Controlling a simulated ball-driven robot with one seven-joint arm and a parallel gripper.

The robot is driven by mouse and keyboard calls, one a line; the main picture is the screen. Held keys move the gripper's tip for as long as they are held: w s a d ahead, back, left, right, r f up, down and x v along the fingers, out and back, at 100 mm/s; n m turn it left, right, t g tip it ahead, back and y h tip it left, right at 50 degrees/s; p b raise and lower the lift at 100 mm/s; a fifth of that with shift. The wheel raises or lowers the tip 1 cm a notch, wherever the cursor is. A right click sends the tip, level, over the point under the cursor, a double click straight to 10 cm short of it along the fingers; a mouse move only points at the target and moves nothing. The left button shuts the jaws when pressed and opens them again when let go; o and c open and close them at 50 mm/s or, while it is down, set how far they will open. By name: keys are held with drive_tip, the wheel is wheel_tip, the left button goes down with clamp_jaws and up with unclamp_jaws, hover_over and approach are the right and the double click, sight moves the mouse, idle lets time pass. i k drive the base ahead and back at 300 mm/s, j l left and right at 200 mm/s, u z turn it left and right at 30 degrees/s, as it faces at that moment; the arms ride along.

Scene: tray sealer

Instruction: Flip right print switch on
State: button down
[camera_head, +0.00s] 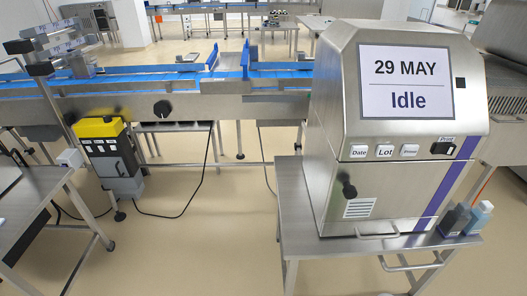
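The print switch (443,148) is a black rotary knob on a small plate with a dark "Print" label above it. It sits at the right of the front panel of the steel printer (330,130), right of the Date, Lot and Power-like white buttons. The printer screen (406,82) reads "29 MAY" and "Idle". The switch's exact setting is too small to tell. My gripper is not in view.
The printer stands on a steel table (297,205) with small bottles (467,218) at its right. A blue conveyor (130,78) runs behind to the left. A yellow-topped unit (100,127) stands under it. Open floor (200,240) lies between the tables.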

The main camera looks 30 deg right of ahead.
sight(445, 149)
drive_tip(key=z, duration=0.95)
drive_tip(key=k+z, duration=0.3)
drive_tip(key=k+l+z, duration=0.1)
drive_tip(key=k+z, duration=0.2)
drive_tip(key=i, duration=0.05)
